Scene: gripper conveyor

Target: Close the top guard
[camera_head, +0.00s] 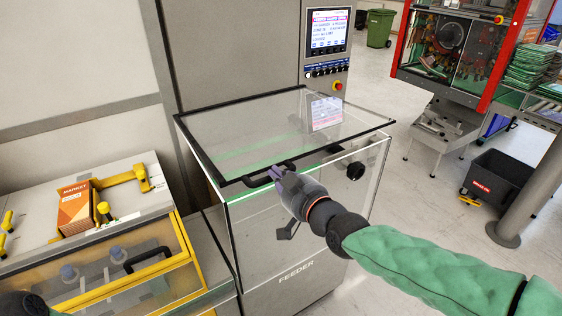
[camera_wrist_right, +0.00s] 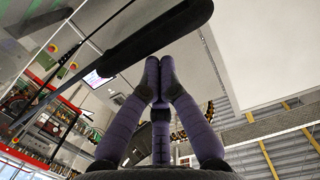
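The top guard (camera_head: 262,118) is a clear panel with a black frame on top of the clear feeder box (camera_head: 300,225). It lies nearly flat; a thin gap seems to show under its front-left edge, but I cannot tell if it is fully seated. A black handle (camera_head: 240,182) runs along its front edge. My right gripper (camera_head: 277,173) is at this front edge, close to the handle; contact is unclear. In the right wrist view its purple fingers (camera_wrist_right: 159,66) meet at the tips with nothing between them, beneath a black bar (camera_wrist_right: 150,40).
A control panel (camera_head: 328,42) stands behind the guard. At the left is a yellow-framed case (camera_head: 130,265) with an orange carton (camera_head: 74,208) on top. A red-framed machine (camera_head: 455,45) and a black bin (camera_head: 495,180) stand at the right, with open floor between.

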